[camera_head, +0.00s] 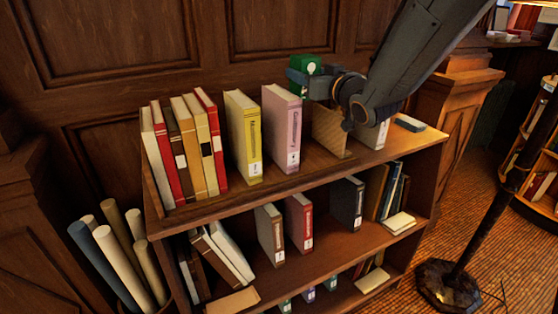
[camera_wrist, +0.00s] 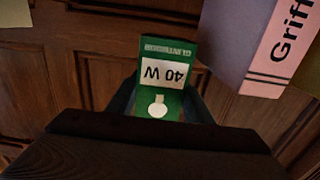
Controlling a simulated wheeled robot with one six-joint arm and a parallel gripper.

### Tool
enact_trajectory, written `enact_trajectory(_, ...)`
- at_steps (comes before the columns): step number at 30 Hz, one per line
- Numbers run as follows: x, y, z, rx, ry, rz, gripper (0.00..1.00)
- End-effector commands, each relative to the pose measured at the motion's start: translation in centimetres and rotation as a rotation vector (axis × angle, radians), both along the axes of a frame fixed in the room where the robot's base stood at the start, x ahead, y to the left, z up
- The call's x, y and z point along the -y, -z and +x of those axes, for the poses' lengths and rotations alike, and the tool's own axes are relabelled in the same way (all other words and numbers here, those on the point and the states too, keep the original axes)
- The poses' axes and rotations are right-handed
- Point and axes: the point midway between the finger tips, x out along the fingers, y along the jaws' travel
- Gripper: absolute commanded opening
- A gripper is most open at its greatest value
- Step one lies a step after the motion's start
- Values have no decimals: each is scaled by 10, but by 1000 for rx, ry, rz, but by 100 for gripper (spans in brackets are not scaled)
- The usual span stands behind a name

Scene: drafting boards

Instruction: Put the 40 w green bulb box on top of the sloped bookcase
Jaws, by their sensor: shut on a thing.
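The green bulb box (camera_head: 305,64) is in my gripper (camera_head: 298,76), above the back part of the bookcase top. In the wrist view the green box (camera_wrist: 166,75) shows a white label reading 40 W, upside down, and a bulb picture. My gripper (camera_wrist: 163,100) is shut on it, with a dark finger along each side. The bookcase (camera_head: 225,207) has a sloped top shelf with books standing on it. The box is clear of the books, near the wall panelling behind the pink book. My arm hides part of the top shelf's right side.
A yellow book (camera_head: 243,137) and a pink book (camera_head: 282,128) stand on the top shelf, with a row of books at its left end. A small dark flat item (camera_head: 410,123) lies at the right end. Rolled papers (camera_head: 118,260) stand left; a lamp stand (camera_head: 450,283) is right.

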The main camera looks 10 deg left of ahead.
Motion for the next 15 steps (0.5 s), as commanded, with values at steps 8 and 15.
enact_trajectory(8,2,50,0,-7,3,-1,24)
enact_trajectory(15,3,97,0,-4,4,-1,24)
